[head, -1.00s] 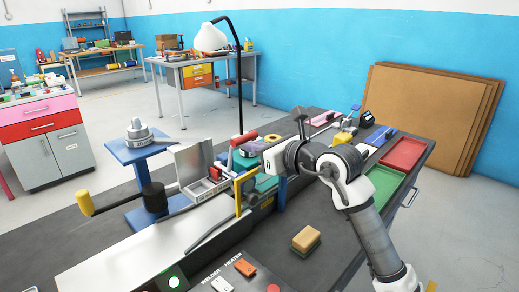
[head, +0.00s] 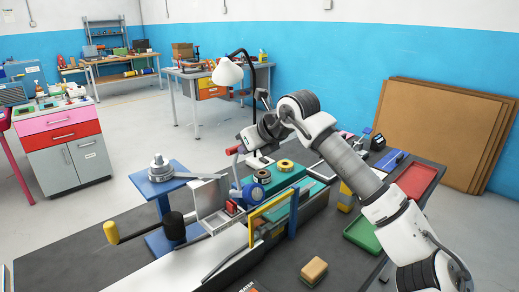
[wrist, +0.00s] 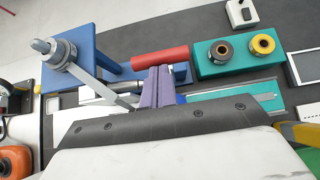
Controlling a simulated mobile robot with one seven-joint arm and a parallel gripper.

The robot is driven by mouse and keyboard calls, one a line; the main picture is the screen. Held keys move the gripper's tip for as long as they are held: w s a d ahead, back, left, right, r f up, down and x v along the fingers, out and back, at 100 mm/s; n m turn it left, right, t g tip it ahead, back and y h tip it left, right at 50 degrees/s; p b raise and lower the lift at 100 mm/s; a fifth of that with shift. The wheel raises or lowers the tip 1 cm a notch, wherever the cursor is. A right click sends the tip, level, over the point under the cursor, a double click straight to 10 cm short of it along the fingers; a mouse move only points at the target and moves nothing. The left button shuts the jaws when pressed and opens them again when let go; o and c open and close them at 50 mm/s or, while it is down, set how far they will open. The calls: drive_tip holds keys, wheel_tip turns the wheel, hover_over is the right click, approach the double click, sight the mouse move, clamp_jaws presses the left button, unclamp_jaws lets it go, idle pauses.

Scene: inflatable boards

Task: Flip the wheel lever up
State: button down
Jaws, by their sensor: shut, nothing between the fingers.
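The wheel lever's red grip (head: 234,150) shows in the head view, left of my gripper and above a blue block (head: 249,190). In the wrist view the red grip (wrist: 160,57) lies crosswise just beyond the fingertips. My gripper (wrist: 161,72) is shut and empty, its purplish fingers together close against the grip. Whether they touch it I cannot tell. In the head view my gripper (head: 250,158) is small and its fingertips are hard to make out. The lever's pivot is partly hidden by my fingers.
A dark tape roll (head: 262,175) and a yellow tape roll (head: 286,164) lie on a teal block right of the lever. A metal plate (head: 208,198) and a yellow frame (head: 272,210) stand nearby. A blue stand (head: 168,179) with a metal fitting is at the left.

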drive_tip(key=w+a+r+g+h+p, duration=0.1)
drive_tip(key=w+a+p, duration=0.2)
drive_tip(key=w+a, duration=0.5)
drive_tip(key=shift+r, duration=0.2)
drive_tip(key=shift+a, duration=0.1)
idle(0.3)
drive_tip(key=shift+r, duration=0.1)
